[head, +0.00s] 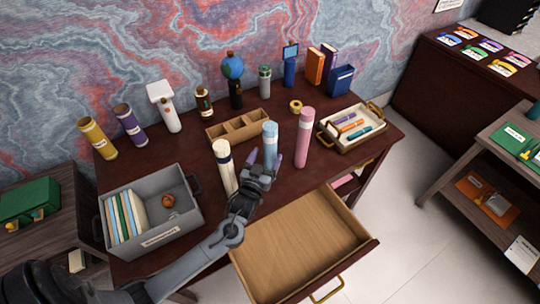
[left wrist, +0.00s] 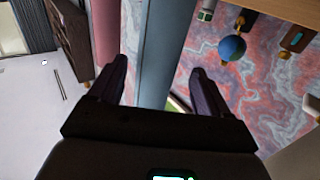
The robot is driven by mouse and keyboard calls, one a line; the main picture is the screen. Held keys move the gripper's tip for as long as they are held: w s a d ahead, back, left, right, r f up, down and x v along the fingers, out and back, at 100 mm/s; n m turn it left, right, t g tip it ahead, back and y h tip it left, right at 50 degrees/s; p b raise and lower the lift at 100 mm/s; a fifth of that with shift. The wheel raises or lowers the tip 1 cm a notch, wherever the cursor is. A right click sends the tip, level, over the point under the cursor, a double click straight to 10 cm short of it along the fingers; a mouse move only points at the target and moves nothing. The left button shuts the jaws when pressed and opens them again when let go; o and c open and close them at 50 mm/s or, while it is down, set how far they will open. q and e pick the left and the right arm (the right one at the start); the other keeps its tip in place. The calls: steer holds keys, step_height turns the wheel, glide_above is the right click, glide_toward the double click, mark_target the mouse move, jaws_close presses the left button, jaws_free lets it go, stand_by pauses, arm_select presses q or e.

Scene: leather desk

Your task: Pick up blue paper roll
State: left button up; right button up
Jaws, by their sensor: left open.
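The blue paper roll (head: 270,142) stands upright on the desk between a cream roll (head: 224,166) and a pink roll (head: 304,138). My left gripper (head: 265,160) is open at the near side of the blue roll, with its fingers to either side of it. The gripper hides the roll's lower part in the head view. In the left wrist view the blue roll (left wrist: 160,45) fills the space between the spread fingers (left wrist: 157,85). I cannot tell whether either finger touches it. The pink roll (left wrist: 104,35) shows left of it there. My right gripper is not in view.
An open, empty drawer (head: 300,245) juts out below the desk's front edge. A grey bin (head: 182,222) with files stands left, a pen tray (head: 338,142) right. A wooden divider box (head: 237,126) and several items, including a globe (head: 232,68), stand behind.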

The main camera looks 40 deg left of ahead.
arm_select(q)
steer(key=x, duration=0.5)
steer(key=shift+d+r, duration=0.2)
steer(key=c, duration=1.1)
